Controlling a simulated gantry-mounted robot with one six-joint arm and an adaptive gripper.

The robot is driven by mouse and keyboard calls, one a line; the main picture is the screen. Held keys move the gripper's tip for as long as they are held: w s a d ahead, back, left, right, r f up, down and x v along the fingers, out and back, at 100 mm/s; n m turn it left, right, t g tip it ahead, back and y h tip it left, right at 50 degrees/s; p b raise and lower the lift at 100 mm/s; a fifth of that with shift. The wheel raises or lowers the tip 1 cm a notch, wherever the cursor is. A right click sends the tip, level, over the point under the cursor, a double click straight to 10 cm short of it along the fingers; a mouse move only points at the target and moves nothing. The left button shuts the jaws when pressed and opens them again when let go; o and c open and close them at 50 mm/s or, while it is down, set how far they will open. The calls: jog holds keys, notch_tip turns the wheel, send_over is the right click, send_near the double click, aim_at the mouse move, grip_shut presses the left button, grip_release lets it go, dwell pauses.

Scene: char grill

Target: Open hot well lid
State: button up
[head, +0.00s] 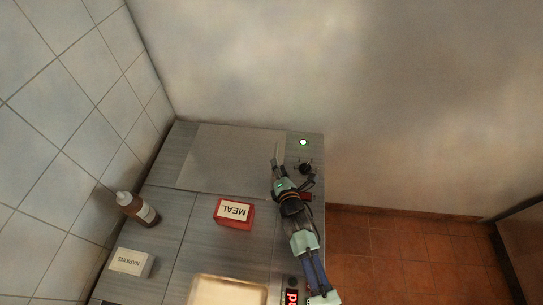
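A large flat grey panel (225,155) lies on the back of the counter; it appears to be the hot well lid, lying flat. A thin pale strip (279,151) stands out near its right edge; I cannot tell whether it is a handle. My gripper (293,173) is over the counter at the panel's right side, close to the strip. Its two dark fingers look spread apart, with nothing visible between them. Whether a finger touches the strip or the panel cannot be told from this view.
A red MEAL box (233,213), a brown bottle (138,209), a NAPKINS box (131,262) and a pale tray (228,279) are nearer the front. Walls bound the left and back.

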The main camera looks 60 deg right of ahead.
jog(key=x, duration=0.5)
jog(key=shift+w+d+b, duration=0.1)
jog(key=shift+b, duration=0.25)
grip_shut()
